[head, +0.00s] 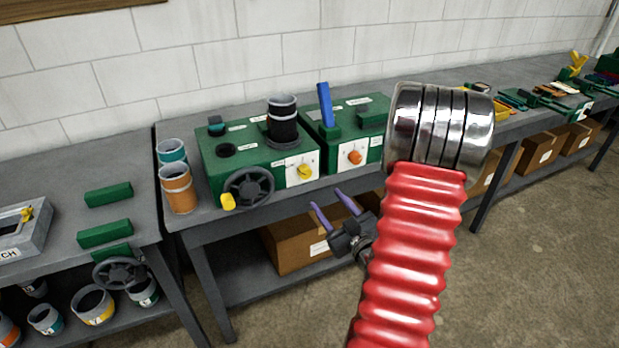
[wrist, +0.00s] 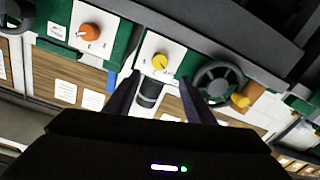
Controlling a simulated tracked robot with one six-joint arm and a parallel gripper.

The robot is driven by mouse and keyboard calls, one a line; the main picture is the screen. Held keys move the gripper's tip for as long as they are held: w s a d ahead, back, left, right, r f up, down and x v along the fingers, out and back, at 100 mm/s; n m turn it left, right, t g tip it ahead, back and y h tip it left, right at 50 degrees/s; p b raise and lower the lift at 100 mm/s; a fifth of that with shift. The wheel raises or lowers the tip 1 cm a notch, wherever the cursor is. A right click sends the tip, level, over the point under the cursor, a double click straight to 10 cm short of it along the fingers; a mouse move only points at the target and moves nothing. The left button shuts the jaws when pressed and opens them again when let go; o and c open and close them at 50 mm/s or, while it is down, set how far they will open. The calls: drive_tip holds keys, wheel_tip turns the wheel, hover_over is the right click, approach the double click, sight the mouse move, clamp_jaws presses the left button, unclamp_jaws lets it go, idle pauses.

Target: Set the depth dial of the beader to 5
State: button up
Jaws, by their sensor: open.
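Two green machines stand side by side on the grey bench; their labels are too small to read, so I cannot tell which is the beader. The left machine (head: 235,155) has a yellow dial (head: 305,171) on a white plate and a black handwheel (head: 248,188). The right machine (head: 372,128) has an orange dial (head: 354,157) and a blue lever (head: 325,105). My gripper (head: 329,199) is open and empty, in front of and below the dials. In the wrist view, upside down, the yellow dial (wrist: 160,62) lies just beyond and between the fingertips (wrist: 159,80). The dial marks are unreadable.
Teal and orange collars (head: 178,188) stand at the bench's left end. The handwheel's yellow handle (head: 228,201) sticks out at the front. A cardboard box (head: 292,247) sits on the shelf below. My red ribbed arm covers part of the bench on the right.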

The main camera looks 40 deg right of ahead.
sight(307, 175)
drive_tip(key=x, duration=1.3)
drive_tip(key=shift+d, duration=0.1)
drive_tip(key=shift+s, duration=0.1)
drive_tip(key=shift+c, duration=0.5)
drive_tip(key=c, duration=0.9)
drive_tip(key=shift+d, duration=0.2)
drive_tip(key=shift+c, duration=0.3)
drive_tip(key=shift+a, duration=0.15)
